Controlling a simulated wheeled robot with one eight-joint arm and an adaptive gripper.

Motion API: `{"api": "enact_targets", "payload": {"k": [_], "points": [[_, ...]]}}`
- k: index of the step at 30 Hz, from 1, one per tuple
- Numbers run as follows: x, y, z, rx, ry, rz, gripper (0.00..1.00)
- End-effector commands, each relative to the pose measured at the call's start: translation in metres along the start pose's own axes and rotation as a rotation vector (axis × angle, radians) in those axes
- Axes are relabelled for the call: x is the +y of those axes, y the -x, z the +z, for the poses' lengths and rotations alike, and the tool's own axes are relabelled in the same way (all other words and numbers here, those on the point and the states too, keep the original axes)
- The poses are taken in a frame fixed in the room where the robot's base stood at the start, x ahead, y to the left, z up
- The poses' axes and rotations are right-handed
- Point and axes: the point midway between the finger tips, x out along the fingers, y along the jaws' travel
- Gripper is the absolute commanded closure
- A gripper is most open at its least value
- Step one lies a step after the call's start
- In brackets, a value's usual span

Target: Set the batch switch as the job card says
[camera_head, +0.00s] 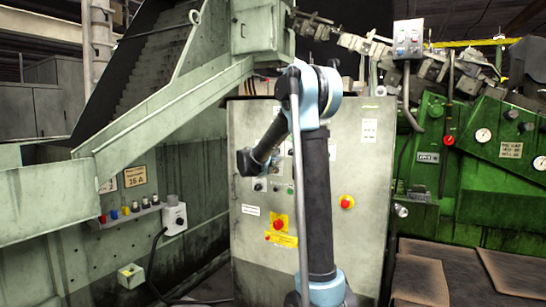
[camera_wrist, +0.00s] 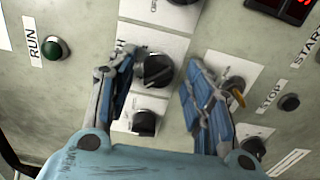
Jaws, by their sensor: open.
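A black rotary knob (camera_wrist: 157,70) sits on a white plate of the control panel in the wrist view. The plate's lettering is mostly hidden by my left finger; only an end letter like "H" shows. My gripper (camera_wrist: 159,60) is open, with one finger on each side of this knob. Gaps show between the knob and both fingers, and how far the tips are from the panel I cannot tell. The knob's pointer setting is not clear. In the head view the arm reaches to the grey cabinet (camera_head: 355,235). A white card (camera_head: 370,131) on the cabinet is unreadable.
Close by are a lower knob (camera_wrist: 145,122), an upper knob (camera_wrist: 182,2), a key-like switch (camera_wrist: 236,88), a green RUN button (camera_wrist: 55,48), a dark STOP button (camera_wrist: 290,102) and a red display (camera_wrist: 292,8). Red stop buttons (camera_head: 347,202) sit lower on the cabinet.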

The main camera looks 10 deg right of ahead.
Motion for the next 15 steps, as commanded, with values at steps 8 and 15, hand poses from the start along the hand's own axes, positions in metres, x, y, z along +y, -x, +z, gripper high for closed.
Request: {"api": "enact_targets", "payload": {"k": [8, 15], "points": [[0.0, 0.028, -0.001, 0.003, 0.0, 0.0, 0.53], [-0.001, 0.075, -0.001, 0.004, 0.0, 0.0, 0.53]]}}
